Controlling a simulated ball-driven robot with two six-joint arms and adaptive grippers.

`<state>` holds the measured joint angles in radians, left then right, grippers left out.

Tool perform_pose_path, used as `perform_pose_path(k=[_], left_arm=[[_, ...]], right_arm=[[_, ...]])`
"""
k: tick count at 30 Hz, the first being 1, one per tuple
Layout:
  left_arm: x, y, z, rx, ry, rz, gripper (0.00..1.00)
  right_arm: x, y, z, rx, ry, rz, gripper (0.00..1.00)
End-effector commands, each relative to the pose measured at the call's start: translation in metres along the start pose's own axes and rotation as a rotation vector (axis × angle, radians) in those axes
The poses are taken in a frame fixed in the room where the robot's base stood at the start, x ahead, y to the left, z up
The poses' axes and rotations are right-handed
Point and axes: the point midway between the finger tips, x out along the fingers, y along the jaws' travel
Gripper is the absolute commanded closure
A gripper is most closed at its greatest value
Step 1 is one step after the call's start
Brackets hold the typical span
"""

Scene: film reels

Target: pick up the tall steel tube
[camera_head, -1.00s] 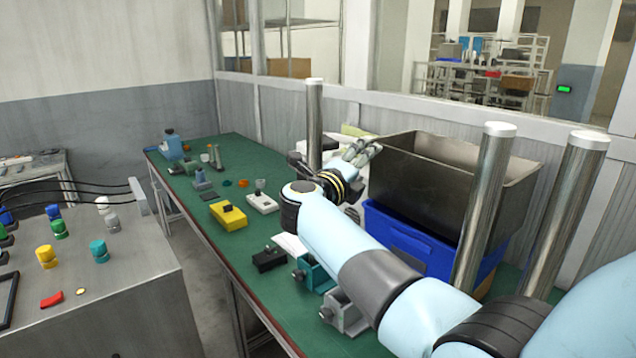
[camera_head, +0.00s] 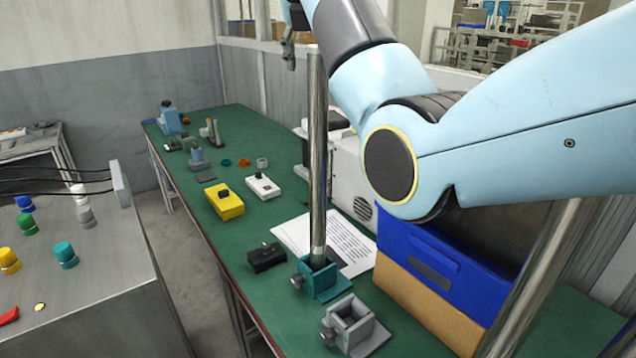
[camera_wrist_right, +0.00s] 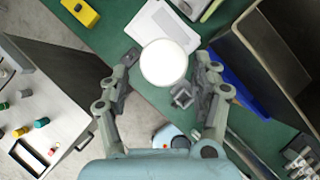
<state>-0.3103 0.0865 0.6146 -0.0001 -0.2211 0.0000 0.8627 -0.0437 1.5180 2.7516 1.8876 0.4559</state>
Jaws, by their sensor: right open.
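The tall steel tube (camera_head: 317,150) stands upright, its lower end in a teal clamp block (camera_head: 318,281) on the green bench. My right gripper (camera_head: 291,42) is high up beside the tube's upper end, partly hidden by my arm and cut by the frame top. In the right wrist view the tube's pale round top (camera_wrist_right: 165,63) shows end-on between the spread fingers of my right gripper (camera_wrist_right: 168,68). The fingers are open, with a gap on both sides of the top. My left gripper is not in view.
A grey clamp block (camera_head: 352,325) stands empty in front of the teal one. A blue bin (camera_head: 415,255) sits on a tan box at right. Another steel tube (camera_head: 535,285) leans across the lower right. A black box (camera_head: 266,257) and papers lie nearby.

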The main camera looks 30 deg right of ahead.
Motion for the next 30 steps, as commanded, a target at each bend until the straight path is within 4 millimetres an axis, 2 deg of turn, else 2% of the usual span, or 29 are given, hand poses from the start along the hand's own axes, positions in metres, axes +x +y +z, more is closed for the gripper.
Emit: perform_pose_path(k=[4,9,17,20,30], left_arm=[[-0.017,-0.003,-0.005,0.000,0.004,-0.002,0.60],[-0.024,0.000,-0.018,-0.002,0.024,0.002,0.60],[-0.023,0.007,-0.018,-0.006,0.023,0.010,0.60],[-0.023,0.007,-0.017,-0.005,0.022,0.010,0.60],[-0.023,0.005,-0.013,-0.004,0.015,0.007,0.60]], right_arm=[[0.020,-0.005,-0.009,-0.001,0.004,-0.007,0.35],[0.042,-0.004,-0.011,-0.001,0.000,-0.003,0.35],[0.049,-0.004,-0.012,0.000,-0.001,-0.002,0.35],[0.048,-0.004,-0.012,0.000,-0.001,-0.002,0.46],[0.048,-0.004,-0.012,0.000,-0.001,-0.002,0.90]])
